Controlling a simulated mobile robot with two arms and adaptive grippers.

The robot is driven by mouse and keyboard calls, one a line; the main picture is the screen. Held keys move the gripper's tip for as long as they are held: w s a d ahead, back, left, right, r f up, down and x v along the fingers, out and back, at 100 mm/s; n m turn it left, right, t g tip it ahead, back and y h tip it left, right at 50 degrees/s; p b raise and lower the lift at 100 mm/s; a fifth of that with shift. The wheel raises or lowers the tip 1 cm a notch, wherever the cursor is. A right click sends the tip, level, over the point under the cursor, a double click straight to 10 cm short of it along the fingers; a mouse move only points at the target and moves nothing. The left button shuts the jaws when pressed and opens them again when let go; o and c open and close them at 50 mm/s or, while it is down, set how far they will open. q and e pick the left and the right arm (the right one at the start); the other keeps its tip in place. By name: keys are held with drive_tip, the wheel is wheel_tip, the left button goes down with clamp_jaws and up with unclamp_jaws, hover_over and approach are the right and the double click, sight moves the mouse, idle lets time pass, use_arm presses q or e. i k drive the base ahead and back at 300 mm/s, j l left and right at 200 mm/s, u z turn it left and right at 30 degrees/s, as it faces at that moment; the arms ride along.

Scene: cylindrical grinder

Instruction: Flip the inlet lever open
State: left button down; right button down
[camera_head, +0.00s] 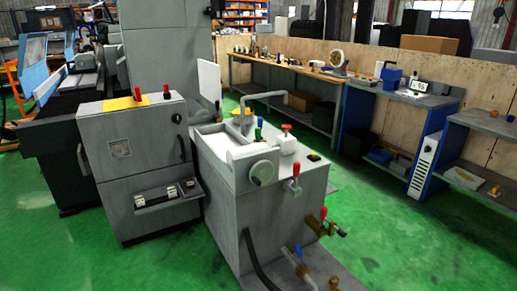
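The grey coolant-like cabinet (262,225) stands in the middle of the view. Several coloured handles are on it, and I cannot tell which is the inlet lever. A red-topped lever (296,170) stands upright on a small valve at the cabinet's upper front edge. Another red handle (323,214) sits on a brass valve low on its right side. A blue handle (297,249) and a yellow handle (301,270) are on pipes near the floor. Neither of my grippers is in view.
A black hose (256,260) hangs at the front. Workbenches (300,68) line the right wall. The green floor (410,240) to the right is clear.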

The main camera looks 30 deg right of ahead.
sight(298, 249)
drive_tip(key=i+l+z, duration=0.1)
drive_tip(key=i+z, duration=0.15)
drive_tip(key=z, duration=0.25)
drive_tip(key=i+z, duration=0.25)
drive_tip(key=z, duration=0.2)
drive_tip(key=i+z, duration=0.25)
drive_tip(key=z, duration=0.25)
drive_tip(key=i+j+z, duration=0.15)
drive_tip(key=z, duration=0.3)
drive_tip(key=i+j+z, duration=0.25)
drive_tip(key=z, duration=0.25)
